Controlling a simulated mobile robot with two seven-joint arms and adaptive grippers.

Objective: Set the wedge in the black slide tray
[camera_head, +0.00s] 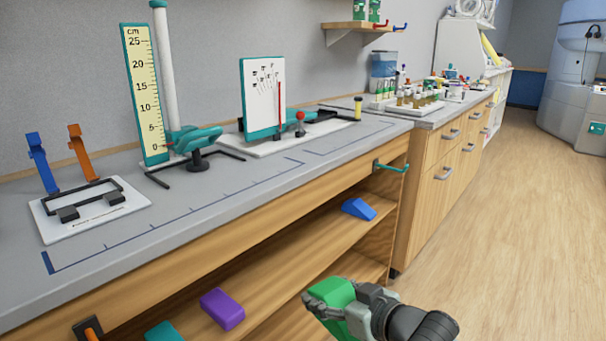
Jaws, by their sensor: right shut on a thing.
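My right gripper (338,310) is in the lower middle, in front of the open shelves. It is shut on a green block (334,291), which looks like a wedge; the fingers hide part of it. A blue wedge-shaped block (359,209) lies on the upper shelf, farther back. A black frame (84,196) on a white plate stands at the left of the benchtop, far from my right gripper; I cannot tell whether it is the black slide tray. My left gripper is out of view.
A purple block (222,308) and a teal block (163,332) lie on the shelf. The grey benchtop (215,205) is clear along its front. A ruler stand (147,90) and a dial board (263,95) stand behind. A teal handle (391,167) juts from the bench front.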

